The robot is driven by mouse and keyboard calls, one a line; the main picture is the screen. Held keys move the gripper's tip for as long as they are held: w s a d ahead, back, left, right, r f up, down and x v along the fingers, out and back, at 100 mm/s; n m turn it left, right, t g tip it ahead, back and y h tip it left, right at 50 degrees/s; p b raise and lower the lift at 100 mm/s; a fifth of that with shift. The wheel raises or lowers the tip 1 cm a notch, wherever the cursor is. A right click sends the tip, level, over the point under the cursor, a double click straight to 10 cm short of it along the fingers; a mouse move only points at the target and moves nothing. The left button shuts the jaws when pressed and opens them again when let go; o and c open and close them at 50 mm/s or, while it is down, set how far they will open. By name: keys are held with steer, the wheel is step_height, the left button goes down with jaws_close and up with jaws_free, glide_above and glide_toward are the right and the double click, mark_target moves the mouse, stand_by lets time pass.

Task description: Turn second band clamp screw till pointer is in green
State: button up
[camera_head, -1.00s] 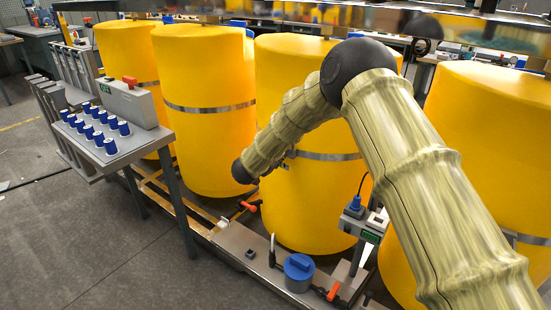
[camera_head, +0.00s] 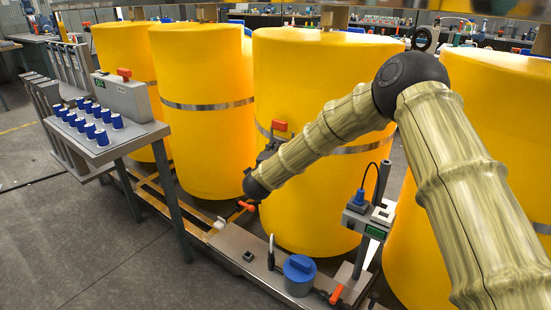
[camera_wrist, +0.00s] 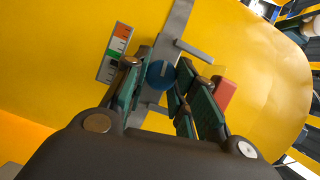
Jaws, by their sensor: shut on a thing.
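My gripper (camera_wrist: 160,85) is shut on a blue round clamp screw head (camera_wrist: 162,74), with one dark green finger on each side. The screw sits at a grey metal band (camera_wrist: 175,30) around a yellow tank. Left of the fingers is a small scale plate (camera_wrist: 115,50) with orange, white and green zones. A finger partly covers its lower right edge, and I cannot make out the pointer. A red-orange block (camera_wrist: 224,92) is right of the fingers. In the head view my gripper (camera_head: 268,148) is at the tank's left front, largely hidden by my arm.
Several yellow tanks stand in a row; the one at my gripper has a metal band (camera_head: 350,149). A side table (camera_head: 140,143) with blue-capped cups is at left. A blue-lidded pot (camera_head: 299,272) and a post-mounted device (camera_head: 368,222) are low in front. Floor at left is clear.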

steer(key=shift+f+m+t+h+b, duration=0.2)
steer(key=shift+m+t+b, duration=0.35)
steer(key=shift+m+b, duration=0.8)
steer(key=shift+f+m+t+h+b, duration=0.2)
steer(key=shift+m+t+b, duration=0.35)
steer(key=shift+m+b, duration=0.75)
steer(key=shift+m, duration=0.35)
steer(key=o, duration=1)
steer(key=shift+r, duration=0.1)
steer(key=shift+o, duration=0.2)
steer(key=shift+s, duration=0.1)
steer(key=v, duration=1.1)
steer(key=shift+s, duration=0.4)
steer(key=shift+a, duration=0.1)
